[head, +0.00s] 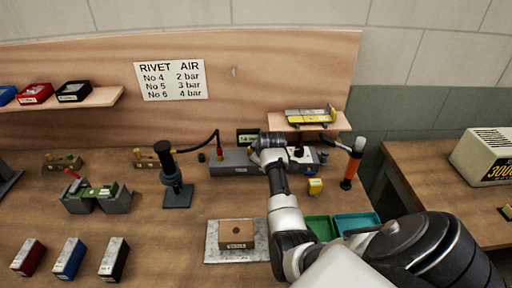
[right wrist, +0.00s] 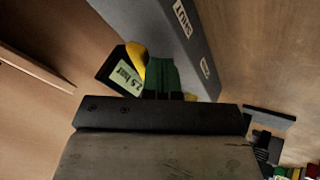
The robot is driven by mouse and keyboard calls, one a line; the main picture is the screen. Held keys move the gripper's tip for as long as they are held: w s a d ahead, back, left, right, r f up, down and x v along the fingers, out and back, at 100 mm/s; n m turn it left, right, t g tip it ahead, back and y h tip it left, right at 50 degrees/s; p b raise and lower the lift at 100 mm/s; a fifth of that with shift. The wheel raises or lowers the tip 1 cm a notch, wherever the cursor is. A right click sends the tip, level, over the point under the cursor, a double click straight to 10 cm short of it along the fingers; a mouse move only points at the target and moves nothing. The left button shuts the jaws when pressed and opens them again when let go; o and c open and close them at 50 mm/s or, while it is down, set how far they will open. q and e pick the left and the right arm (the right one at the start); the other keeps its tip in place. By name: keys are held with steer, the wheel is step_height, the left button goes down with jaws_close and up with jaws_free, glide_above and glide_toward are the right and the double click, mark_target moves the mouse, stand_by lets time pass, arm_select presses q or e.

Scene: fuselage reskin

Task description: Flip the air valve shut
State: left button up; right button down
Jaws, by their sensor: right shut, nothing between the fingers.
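The air unit is a long grey block (head: 232,160) at the back of the bench. In the right wrist view the block (right wrist: 160,30) carries a SHUT label and a second label too small to read. A dark gauge (head: 247,137) stands behind the block; its display (right wrist: 125,77) reads about 2.5 bar. A yellow curved piece (right wrist: 136,62), perhaps the valve lever, shows beside the gauge, partly hidden. My right gripper (right wrist: 164,78) is shut and empty, close to the yellow piece; contact cannot be told. In the head view my right arm hides the valve area. My left gripper is not in view.
A black hose runs from the block to a dark tool on a stand (head: 176,180).

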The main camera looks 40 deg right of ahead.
steer(key=shift+s+d+r+n+y, duration=0.15)
steer(key=shift+d+n+y, duration=0.15)
steer(key=shift+d+n, duration=0.2)
steer(key=shift+d+f+n+t+y, duration=0.25)
steer(key=shift+d+n+y, duration=0.2)
steer(key=shift+n, duration=0.45)
steer(key=shift+w, duration=0.2)
steer(key=shift+w+a, duration=0.15)
steer(key=shift+a, duration=0.05)
steer(key=shift+w+a, duration=0.3)
steer(key=shift+w, duration=0.25)
steer(key=shift+a, duration=0.1)
